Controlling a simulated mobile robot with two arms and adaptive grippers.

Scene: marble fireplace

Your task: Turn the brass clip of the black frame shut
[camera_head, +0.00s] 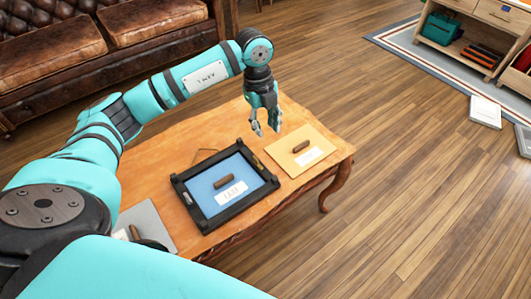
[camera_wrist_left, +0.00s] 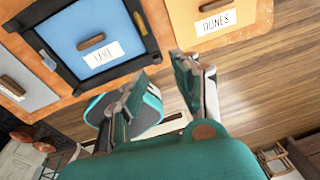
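The black frame (camera_head: 194,213) lies flat on the wooden table around a blue panel (camera_head: 205,186) with a brown handle and a white label. It also shows in the left wrist view (camera_wrist_left: 66,76). The brass clip (camera_head: 258,162) sits on the frame's right side. In the left wrist view the clip (camera_wrist_left: 139,23) is a small yellowish piece at the frame's edge; its exact angle is hard to tell. My left gripper (camera_head: 267,131) points down above the table's far side, beyond the clip and apart from it. Its fingers (camera_wrist_left: 160,75) are spread with nothing between them. My right gripper is out of view.
An orange panel (camera_head: 284,150) labelled DUNES lies right of the frame, and a grey panel (camera_head: 157,224) left of it. The wooden table (camera_head: 180,157) has bare wood behind the frame. A leather sofa (camera_head: 60,50) stands behind; open floor is at right.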

